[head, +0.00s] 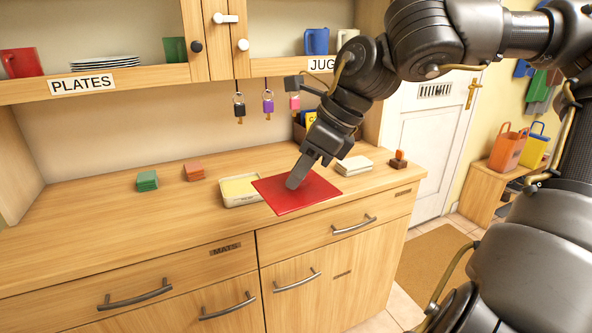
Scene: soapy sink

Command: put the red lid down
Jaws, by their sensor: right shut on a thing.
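My left gripper is not in view.
The wooden counter (90,225) is clear at the left and front. Green blocks (147,181), orange-brown blocks (194,170) and a pale stack (353,165) lie on it. An orange-brown item (398,160) stands at its right end. Keys (239,107) hang below the shelf.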

